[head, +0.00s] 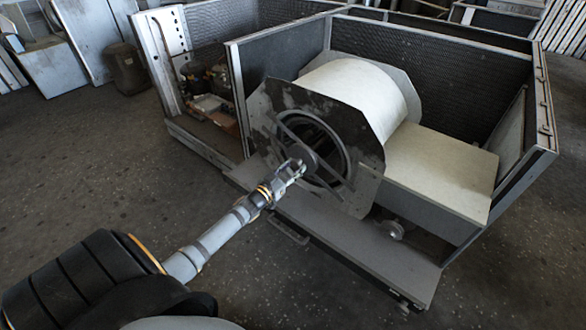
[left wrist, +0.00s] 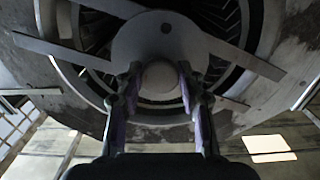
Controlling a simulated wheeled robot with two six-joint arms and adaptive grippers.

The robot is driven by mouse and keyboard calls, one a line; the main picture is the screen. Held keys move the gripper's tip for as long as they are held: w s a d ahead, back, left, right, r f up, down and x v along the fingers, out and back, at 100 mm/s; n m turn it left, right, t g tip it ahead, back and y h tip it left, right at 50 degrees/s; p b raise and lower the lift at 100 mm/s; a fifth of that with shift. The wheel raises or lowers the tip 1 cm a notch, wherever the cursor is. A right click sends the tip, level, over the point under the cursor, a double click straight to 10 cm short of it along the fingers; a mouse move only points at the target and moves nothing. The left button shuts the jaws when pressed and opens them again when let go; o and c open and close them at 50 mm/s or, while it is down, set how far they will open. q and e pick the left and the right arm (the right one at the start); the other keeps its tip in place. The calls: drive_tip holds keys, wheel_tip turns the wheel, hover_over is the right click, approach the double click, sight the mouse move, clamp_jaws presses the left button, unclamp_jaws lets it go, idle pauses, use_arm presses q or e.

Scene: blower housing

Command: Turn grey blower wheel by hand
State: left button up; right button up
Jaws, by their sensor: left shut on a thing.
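The grey blower wheel (head: 310,157) sits in the round inlet of the pale blower housing (head: 352,85), with a hub disc and flat spokes across its dark opening. In the left wrist view the hub disc (left wrist: 160,38) fills the top middle, with dark vanes behind it. My left gripper (head: 297,168) reaches the hub from the front. In the left wrist view its fingers (left wrist: 160,78) stand on either side of a round grey boss at the hub's centre and are shut on it. The boss is hidden in the head view. My right gripper is in neither view.
The housing stands in an open metal cabinet with a front ledge (head: 350,240) below the inlet. A flat pale box (head: 440,170) is right of the housing. A side bay (head: 207,100) at the left holds machinery. The floor in front is clear.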

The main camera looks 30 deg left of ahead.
use_arm(q)
clamp_jaws()
drive_tip(key=shift+m, duration=0.3)
